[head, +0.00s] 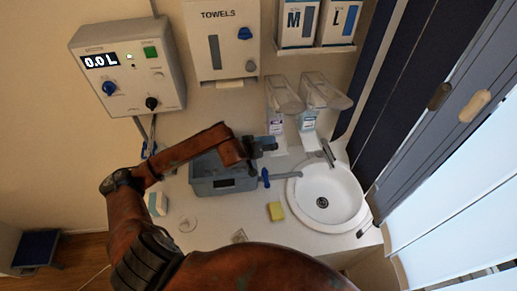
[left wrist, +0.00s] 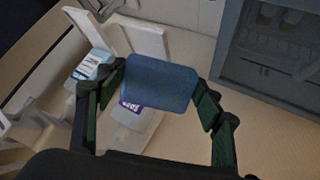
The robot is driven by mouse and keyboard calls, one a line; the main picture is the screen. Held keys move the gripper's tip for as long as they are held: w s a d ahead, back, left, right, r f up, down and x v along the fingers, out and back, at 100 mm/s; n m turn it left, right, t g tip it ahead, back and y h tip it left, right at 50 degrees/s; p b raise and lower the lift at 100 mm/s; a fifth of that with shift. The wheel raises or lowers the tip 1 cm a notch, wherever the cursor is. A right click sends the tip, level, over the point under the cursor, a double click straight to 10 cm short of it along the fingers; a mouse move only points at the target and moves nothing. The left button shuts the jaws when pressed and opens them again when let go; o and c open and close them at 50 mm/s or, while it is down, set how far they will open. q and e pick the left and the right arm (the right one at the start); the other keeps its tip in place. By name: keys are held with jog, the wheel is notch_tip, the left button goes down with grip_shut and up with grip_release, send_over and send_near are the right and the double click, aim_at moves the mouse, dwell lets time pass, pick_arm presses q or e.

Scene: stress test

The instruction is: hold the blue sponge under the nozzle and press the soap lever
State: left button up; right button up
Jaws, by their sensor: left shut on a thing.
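The blue sponge (left wrist: 160,82) is between the two fingers of my left gripper (left wrist: 158,100) in the left wrist view. In the head view my left gripper (head: 264,147) is over the back right of the grey tub, close to the lower end of the left soap dispenser; I cannot make out the sponge there. Two wall dispensers with broad grey levers, left (head: 285,95) and right (head: 327,91), hang side by side. In the left wrist view a bottle with a purple label (left wrist: 130,108) shows behind the sponge. The nozzle is not clear. My right gripper is not in view.
The grey tub (head: 205,187) stands on the white counter, left of the round sink (head: 343,192) and its tap (head: 327,152). A yellow sponge (head: 276,211) lies in front. A towel box (head: 222,42) and a control box (head: 127,70) are on the wall.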

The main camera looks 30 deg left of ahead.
pick_arm(q)
jog(key=shift+w+f+b, duration=0.25)
jog(key=shift+w+b, duration=0.55)
jog(key=shift+w, duration=0.05)
jog(key=shift+w+d+f+b, duration=0.1)
jog(key=shift+w+b, duration=0.65)
jog(key=shift+w, duration=0.4)
jog(key=shift+w+b, duration=0.35)
jog(key=shift+w, duration=0.25)
